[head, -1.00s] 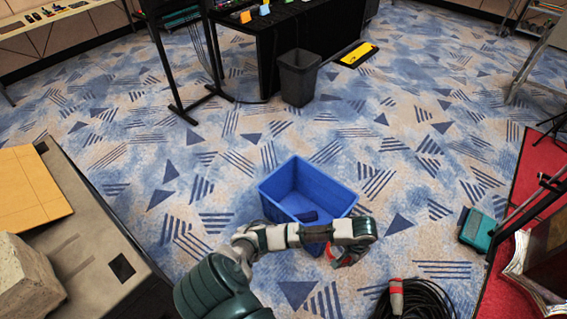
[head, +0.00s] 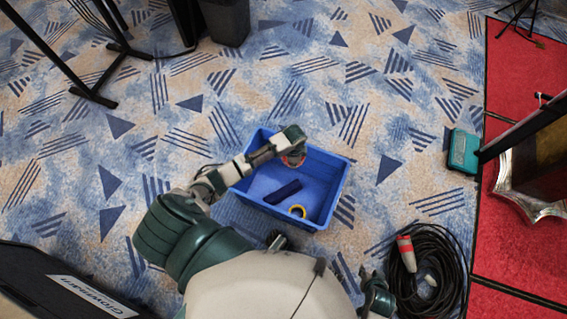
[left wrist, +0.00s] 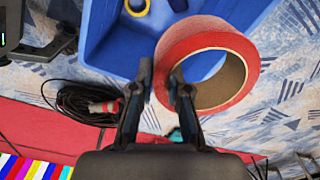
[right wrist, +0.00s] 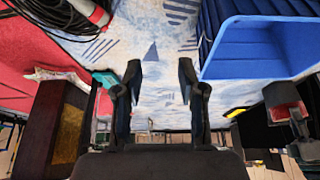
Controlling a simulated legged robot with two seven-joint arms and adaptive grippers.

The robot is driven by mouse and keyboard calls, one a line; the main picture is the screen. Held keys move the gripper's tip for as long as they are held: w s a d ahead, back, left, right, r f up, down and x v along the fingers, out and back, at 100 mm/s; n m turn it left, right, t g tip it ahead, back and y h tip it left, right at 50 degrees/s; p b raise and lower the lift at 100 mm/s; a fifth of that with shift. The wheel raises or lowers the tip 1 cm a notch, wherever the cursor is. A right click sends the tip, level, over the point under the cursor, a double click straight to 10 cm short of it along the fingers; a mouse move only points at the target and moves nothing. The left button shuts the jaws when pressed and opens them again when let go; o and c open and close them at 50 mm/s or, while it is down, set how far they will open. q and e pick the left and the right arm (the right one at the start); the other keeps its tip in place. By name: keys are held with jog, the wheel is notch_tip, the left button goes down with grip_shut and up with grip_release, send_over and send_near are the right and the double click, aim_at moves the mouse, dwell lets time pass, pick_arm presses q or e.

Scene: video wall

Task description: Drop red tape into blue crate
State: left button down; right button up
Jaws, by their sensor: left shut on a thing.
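The blue crate (head: 335,190) stands on the carpet in the middle of the head view. A yellow ring (head: 297,211) and a dark block (head: 283,192) lie inside it. My left gripper (left wrist: 163,75) is shut on the wall of the red tape (left wrist: 208,38), a red roll with a brown core. In the head view the tape (head: 294,159) shows small, by the crate's far wall and over its opening; its exact height is unclear. My right gripper (right wrist: 161,72) is open and empty in the right wrist view, with the crate (right wrist: 262,48) to its right.
A black cable coil (head: 440,270) with a red connector (head: 406,253) lies right of the crate. A teal case (head: 463,151) sits beside the red carpet (head: 517,90). A dark bin (head: 227,20) and black stand legs (head: 95,95) are at the back left.

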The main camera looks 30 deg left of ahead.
pick_arm(q)
jog(key=s+a+f+m+b, duration=0.1)
jog(key=a+f+m+b, duration=0.1)
jog(key=f, duration=0.5)
jog(key=a+f+m+b, duration=0.2)
jog(key=f+b, duration=0.3)
jog(key=f, duration=0.3)
jog(key=shift+s+f+m+b, duration=0.3)
jog(key=shift+s+m, duration=0.1)
jog(key=shift+m, duration=0.2)
pick_arm(e)
jog(key=w+a+r+t+y, duration=0.1)
jog(key=w+a+r+t, duration=0.1)
jog(key=w+r+t, duration=0.4)
jog(key=w+a+r+t+y, duration=0.2)
jog(key=w+r+t, duration=0.4)
jog(key=r, duration=0.6)
jog(key=shift+a+r+t+y, duration=0.25)
jog(key=shift+a+t+y, duration=0.05)
jog(key=shift+a, duration=0.3)
jog(key=shift+a, duration=0.1)
